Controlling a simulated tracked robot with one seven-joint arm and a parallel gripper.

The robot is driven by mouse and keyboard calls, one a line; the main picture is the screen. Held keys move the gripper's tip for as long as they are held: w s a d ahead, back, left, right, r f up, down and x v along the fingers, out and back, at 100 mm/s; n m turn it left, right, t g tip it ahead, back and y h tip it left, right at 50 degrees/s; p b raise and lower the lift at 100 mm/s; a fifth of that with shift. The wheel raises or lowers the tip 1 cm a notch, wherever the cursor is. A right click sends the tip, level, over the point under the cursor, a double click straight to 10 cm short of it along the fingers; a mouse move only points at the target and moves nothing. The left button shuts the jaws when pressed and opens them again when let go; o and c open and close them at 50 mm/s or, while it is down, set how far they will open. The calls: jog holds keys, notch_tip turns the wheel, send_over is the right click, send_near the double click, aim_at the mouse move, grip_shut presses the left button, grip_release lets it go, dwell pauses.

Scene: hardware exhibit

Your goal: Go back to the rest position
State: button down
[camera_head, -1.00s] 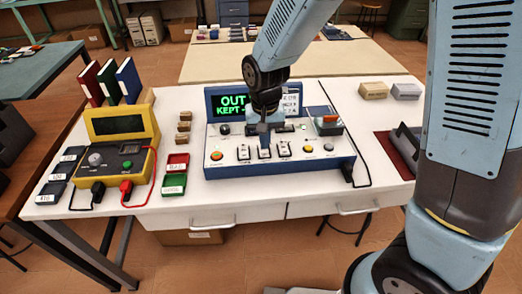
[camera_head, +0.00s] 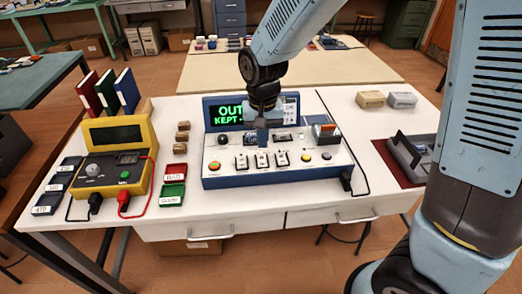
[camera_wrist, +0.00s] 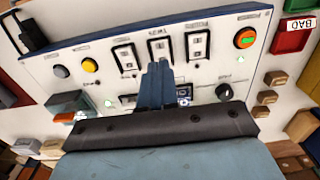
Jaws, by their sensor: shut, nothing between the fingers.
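My gripper (camera_head: 262,129) is shut and empty. In the head view it hangs in front of the screen of the blue and white control panel (camera_head: 220,170). In the wrist view my gripper (camera_wrist: 157,72) points at the white panel face (camera_wrist: 210,75), below three switches in that picture. I cannot tell the exact gap between fingertips and panel. My arm covers part of the green-lettered screen (camera_head: 229,114), so its text shows only in part.
A yellow meter (camera_head: 120,160) with leads stands at the left, near red (camera_head: 174,172) and green (camera_head: 172,195) trays. A grey handled device (camera_head: 405,152) lies on a dark red mat at the right. Two small boxes (camera_head: 371,99) sit behind it. Bare white table shows between these things.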

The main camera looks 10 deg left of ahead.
jog(key=d+r+m+t+y, duration=0.1)
jog(key=d+r+t, duration=0.1)
jog(key=d+r, duration=1.3)
jog(key=s+d+r+t, duration=0.1)
jog(key=s+d+r, duration=0.2)
jog(key=s+d, duration=0.2)
jog(key=s+d+r+m+t+h, duration=0.1)
jog(key=s+d+r+t, duration=0.1)
jog(key=s+d, duration=0.3)
jog(key=d+r, duration=0.1)
jog(key=d, duration=0.3)
jog(key=shift+s+d+m+t, duration=0.3)
jog(key=shift+s+d, duration=0.05)
